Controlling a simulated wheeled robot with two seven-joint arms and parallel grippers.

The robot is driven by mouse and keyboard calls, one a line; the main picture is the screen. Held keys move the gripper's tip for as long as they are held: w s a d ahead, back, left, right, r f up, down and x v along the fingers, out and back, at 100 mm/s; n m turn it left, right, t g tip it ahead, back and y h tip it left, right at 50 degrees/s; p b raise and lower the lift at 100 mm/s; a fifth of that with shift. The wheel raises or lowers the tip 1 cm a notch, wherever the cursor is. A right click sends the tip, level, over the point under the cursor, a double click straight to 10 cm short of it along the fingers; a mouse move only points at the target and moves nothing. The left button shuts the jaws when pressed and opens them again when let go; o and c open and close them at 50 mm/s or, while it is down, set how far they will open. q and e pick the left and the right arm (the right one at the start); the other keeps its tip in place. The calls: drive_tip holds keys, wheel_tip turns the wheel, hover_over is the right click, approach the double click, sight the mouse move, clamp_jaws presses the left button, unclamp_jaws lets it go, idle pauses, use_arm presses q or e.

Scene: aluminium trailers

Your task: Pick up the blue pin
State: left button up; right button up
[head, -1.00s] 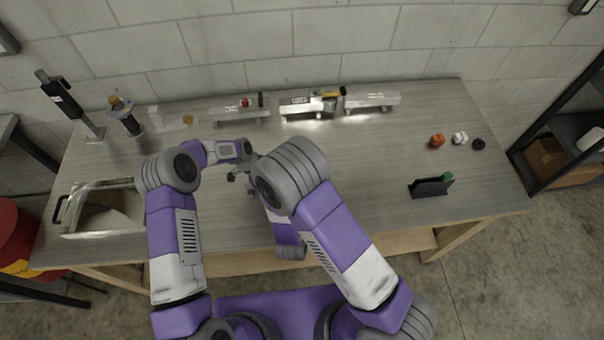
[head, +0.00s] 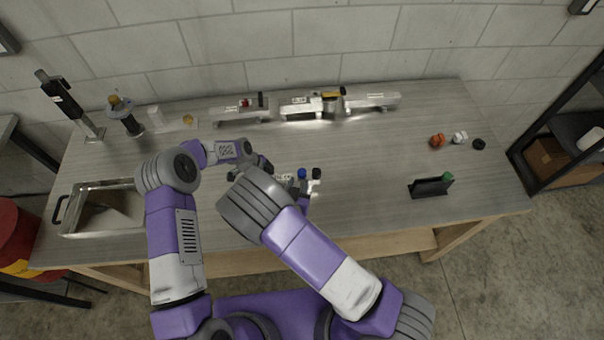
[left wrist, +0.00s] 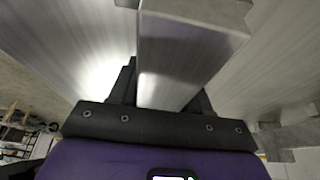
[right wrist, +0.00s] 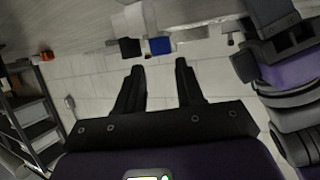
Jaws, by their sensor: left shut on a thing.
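The blue pin (head: 302,173) stands near the middle of the table in the head view, beside a black pin (head: 317,173). The blue pin also shows in the right wrist view (right wrist: 160,46), a little beyond my right fingertips and roughly between them. My right gripper (right wrist: 160,66) is open and empty; in the head view its fingers are mostly hidden by my arm. My left gripper (left wrist: 168,85) is shut on an aluminium trailer (left wrist: 188,45), a metal bar between its fingers. In the head view, part of the trailer (head: 285,178) shows near the pins.
Several aluminium trailers (head: 375,101) stand along the back, one with a yellow and black piece (head: 331,95). A metal tray (head: 105,232) is at left.

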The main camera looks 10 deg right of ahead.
sight(302, 171)
drive_tip(key=x, duration=0.5)
drive_tip(key=shift+r, duration=0.1)
drive_tip(key=c, duration=0.7)
drive_tip(key=shift+r, duration=0.1)
wheel_tip(302, 171, up, 10)
use_arm(q)
drive_tip(key=o, duration=1.3)
